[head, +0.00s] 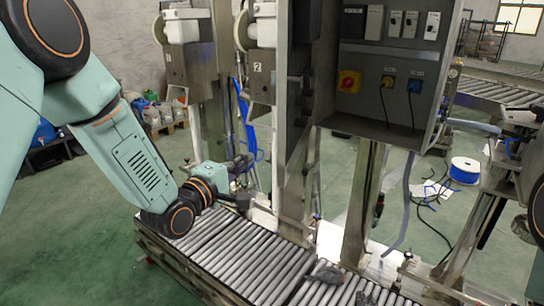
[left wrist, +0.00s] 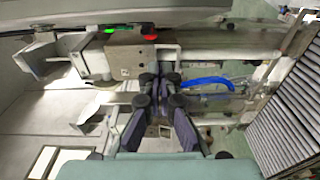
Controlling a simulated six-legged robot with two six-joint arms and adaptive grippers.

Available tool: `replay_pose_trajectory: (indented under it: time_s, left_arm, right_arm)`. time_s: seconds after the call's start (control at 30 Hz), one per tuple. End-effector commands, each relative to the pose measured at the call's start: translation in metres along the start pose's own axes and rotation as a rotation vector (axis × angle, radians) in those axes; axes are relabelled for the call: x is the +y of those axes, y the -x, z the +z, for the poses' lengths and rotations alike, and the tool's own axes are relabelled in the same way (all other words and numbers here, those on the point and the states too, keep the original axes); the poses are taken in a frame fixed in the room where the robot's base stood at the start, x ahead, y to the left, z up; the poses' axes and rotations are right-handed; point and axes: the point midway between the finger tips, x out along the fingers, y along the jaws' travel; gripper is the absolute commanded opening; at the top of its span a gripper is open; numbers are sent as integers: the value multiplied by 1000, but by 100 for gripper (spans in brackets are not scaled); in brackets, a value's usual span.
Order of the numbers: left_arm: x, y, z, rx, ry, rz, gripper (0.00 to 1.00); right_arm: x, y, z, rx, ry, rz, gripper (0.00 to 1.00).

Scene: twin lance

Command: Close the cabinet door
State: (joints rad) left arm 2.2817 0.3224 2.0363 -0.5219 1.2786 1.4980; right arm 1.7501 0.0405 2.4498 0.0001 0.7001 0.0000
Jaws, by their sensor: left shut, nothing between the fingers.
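The grey metal cabinet (head: 388,80) is at the upper middle right of the head view. It stands open, with its inside panel, switches and sockets showing. Its door (head: 301,100) is swung out on the left side, seen nearly edge-on. My left gripper (head: 244,162) is to the left of the door and lower, above the roller conveyor, apart from the door. In the left wrist view its dark fingers (left wrist: 159,88) are together with nothing between them. The door cannot be made out for sure in that view. My right gripper is out of view.
The roller conveyor (head: 240,252) runs below the cabinet. Steel posts (head: 363,200) stand beneath it, with a hanging grey hose (head: 405,200). Weighing machines (head: 190,50) stand behind my left arm. A blue hose (left wrist: 205,82) shows beside the fingers. Cables and a blue spool (head: 465,170) lie at right.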

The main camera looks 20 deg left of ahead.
Motion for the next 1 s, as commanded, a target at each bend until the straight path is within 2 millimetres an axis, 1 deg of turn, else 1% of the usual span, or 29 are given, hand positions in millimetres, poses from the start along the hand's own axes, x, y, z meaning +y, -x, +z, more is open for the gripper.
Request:
replay_pose_trajectory:
  time_s: [0.03,0.1,0.27,0.3,0.4,0.6,0.77,1.0]
  left_arm:
    - [0,-10,0,-2,-5,1,0]
    - [0,-22,2,-3,-5,-1,0]
    - [0,-49,3,-4,-4,0,0]
    - [0,-51,8,-6,-2,-1,0]
    - [0,-53,21,-6,-3,-3,0]
    - [0,-57,36,-3,-1,-1,0]
    - [0,-58,40,-1,0,-1,0]
    - [0,-58,40,-1,0,-1,0]
  right_arm:
    - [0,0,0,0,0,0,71]
    - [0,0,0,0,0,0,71]
    - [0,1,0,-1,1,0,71]
    - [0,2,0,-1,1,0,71]
    - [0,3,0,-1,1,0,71]
    - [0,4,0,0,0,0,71]
    - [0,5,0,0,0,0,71]
    - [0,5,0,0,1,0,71]
